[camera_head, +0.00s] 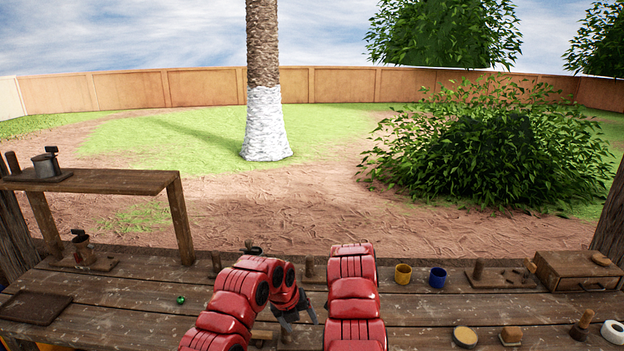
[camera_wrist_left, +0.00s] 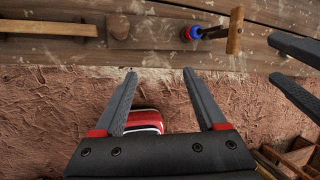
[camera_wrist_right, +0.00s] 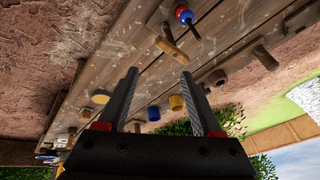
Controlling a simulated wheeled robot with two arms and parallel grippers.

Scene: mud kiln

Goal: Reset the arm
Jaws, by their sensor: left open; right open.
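My left red arm (camera_head: 222,312) reaches in from the bottom of the head view and bends over the wooden workbench. Its dark gripper (camera_head: 297,316) hangs low, just left of my right arm. In the left wrist view the left gripper (camera_wrist_left: 159,74) has its fingers apart with nothing between them. My right red arm (camera_head: 355,300) stands beside it; its gripper is hidden in the head view. In the right wrist view the right gripper (camera_wrist_right: 159,74) is open and empty. Dark fingers at the right edge of the left wrist view appear to be those of my right gripper.
The workbench (camera_head: 140,290) holds a yellow cup (camera_head: 403,273), a blue cup (camera_head: 438,277), a wooden box (camera_head: 578,270), a white roll (camera_head: 613,331), a dark tray (camera_head: 36,307) and a green ball (camera_head: 181,299). A raised shelf (camera_head: 100,181) stands at left.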

